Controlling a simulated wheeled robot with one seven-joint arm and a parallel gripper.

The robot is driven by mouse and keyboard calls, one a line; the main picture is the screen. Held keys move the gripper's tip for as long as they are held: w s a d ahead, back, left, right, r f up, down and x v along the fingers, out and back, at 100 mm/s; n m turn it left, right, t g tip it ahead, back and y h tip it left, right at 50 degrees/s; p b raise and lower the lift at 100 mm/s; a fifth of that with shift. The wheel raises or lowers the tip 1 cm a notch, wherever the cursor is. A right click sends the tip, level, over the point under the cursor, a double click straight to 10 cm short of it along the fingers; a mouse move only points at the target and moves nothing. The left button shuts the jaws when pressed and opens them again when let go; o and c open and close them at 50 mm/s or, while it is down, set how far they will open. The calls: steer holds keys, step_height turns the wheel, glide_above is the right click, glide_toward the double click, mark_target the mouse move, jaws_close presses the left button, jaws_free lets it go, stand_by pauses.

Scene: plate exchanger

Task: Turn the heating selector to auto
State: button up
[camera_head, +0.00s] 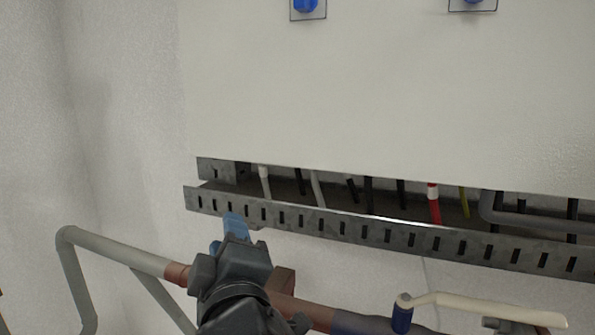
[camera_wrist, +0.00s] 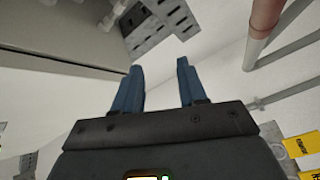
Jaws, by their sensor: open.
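Two blue knobs on square plates show at the top edge of the head view, on the front of a pale cabinet (camera_head: 380,90). One is the left knob (camera_head: 306,5); the other is the right knob (camera_head: 474,1), mostly cut off. I cannot tell which is the heating selector, and no labels or settings are readable. My gripper (camera_head: 236,226) is well below the knobs, in front of the metal cable tray. In the wrist view, the two blue fingers of my gripper (camera_wrist: 158,70) stand apart with nothing between them.
A slotted metal cable tray (camera_head: 330,222) runs under the cabinet, with several cables above it. Grey and copper pipes (camera_head: 120,252) and a cream-handled valve (camera_head: 480,304) lie low, near my arm. Open wall (camera_head: 110,120) is at left. Yellow labels (camera_wrist: 302,146) show in the wrist view.

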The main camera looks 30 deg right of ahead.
steer(key=r+h, duration=0.1)
steer(key=r, duration=0.3)
steer(key=w+r+m+h, duration=0.1)
steer(key=r, duration=0.3)
steer(key=w+a+r+h, duration=0.1)
steer(key=r, duration=0.3)
steer(key=shift+w+r+m+h, duration=0.1)
steer(key=shift+m+h, duration=0.2)
steer(key=shift+m, duration=0.1)
steer(key=s+d+r+m+g+h, duration=0.1)
steer(key=s+r+m+g+h, duration=0.2)
steer(key=r, duration=0.6)
steer(key=s+d+r+m+g+h, duration=0.1)
steer(key=s+r+m+g, duration=0.15)
steer(key=s+r, duration=0.55)
steer(key=s+r+m+g+h, duration=0.2)
steer(key=r+m, duration=0.2)
steer(key=r, duration=0.7)
steer(key=p+x, duration=0.1)
steer(key=x, duration=0.6)
steer(key=shift+d+p, duration=0.2)
steer(key=shift+p, duration=0.1)
steer(key=shift+w, duration=0.1)
steer(key=shift+c, duration=0.3)
steer(key=shift+f, duration=0.1)
jaws_close()
